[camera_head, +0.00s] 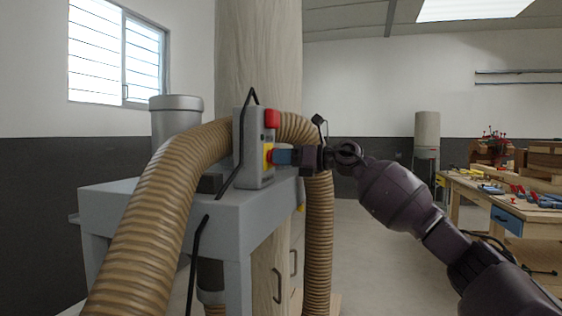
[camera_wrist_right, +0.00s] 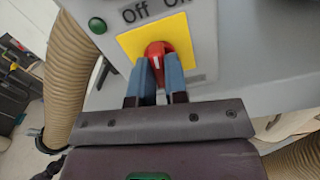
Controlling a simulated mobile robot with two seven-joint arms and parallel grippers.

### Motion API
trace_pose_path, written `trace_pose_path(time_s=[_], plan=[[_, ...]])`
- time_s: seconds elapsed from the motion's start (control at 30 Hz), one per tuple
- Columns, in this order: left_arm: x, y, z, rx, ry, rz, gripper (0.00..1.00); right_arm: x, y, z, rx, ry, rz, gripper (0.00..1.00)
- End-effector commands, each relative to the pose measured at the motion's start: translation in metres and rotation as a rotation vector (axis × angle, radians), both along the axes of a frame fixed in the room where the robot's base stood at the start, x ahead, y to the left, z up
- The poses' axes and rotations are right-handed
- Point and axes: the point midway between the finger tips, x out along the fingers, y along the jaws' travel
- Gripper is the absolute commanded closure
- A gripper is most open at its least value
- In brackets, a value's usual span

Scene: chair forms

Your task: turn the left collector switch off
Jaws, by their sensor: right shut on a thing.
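The collector's grey switch box (camera_head: 252,150) stands on a grey machine table, with a red part (camera_head: 272,118) high on its side and a yellow plate (camera_head: 267,160) below. In the right wrist view, the red switch knob (camera_wrist_right: 158,52) sits on the yellow plate (camera_wrist_right: 135,42) under the words "Off" and "On". A white mark on the knob shows. My right gripper (camera_head: 276,157) reaches the plate from the right. In the right wrist view its blue fingers (camera_wrist_right: 157,70) are shut on the red knob. My left gripper is not in view.
A ribbed tan hose (camera_head: 165,215) curves in front of the grey machine table (camera_head: 235,212), and another hangs behind the box. A green button (camera_wrist_right: 97,25) is beside the yellow plate. Workbenches (camera_head: 510,205) with tools stand at the right. Open floor lies between.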

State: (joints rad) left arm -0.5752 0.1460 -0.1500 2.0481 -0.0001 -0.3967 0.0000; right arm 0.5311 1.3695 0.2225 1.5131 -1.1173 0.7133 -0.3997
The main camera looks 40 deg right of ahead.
Motion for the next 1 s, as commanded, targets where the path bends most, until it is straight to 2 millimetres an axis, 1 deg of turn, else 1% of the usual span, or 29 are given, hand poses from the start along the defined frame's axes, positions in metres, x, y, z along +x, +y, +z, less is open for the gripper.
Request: trace_pose_path(time_s=[0.03,0.13,0.4,0.6,0.9,0.93,1.0], plan=[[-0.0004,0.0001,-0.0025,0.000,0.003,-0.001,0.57,0.0011,0.0003,-0.0035,-0.027,-0.009,0.001,1.00],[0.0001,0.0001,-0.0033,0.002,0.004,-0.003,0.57,0.0010,0.0003,-0.0031,-0.073,-0.032,0.001,1.00],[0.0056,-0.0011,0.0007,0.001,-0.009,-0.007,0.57,0.0003,0.0003,-0.0017,-0.146,-0.071,0.001,1.00],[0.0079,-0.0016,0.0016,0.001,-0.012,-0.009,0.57,0.0001,0.0002,-0.0011,-0.159,-0.079,0.000,1.00],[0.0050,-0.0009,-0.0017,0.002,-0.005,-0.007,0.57,0.0001,0.0002,-0.0010,-0.160,-0.080,0.000,1.00],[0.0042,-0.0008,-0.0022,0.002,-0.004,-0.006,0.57,0.0001,0.0002,-0.0010,-0.161,-0.079,0.001,0.83],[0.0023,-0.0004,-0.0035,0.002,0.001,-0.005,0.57,0.0000,0.0002,-0.0009,-0.160,-0.080,0.000,0.72]])
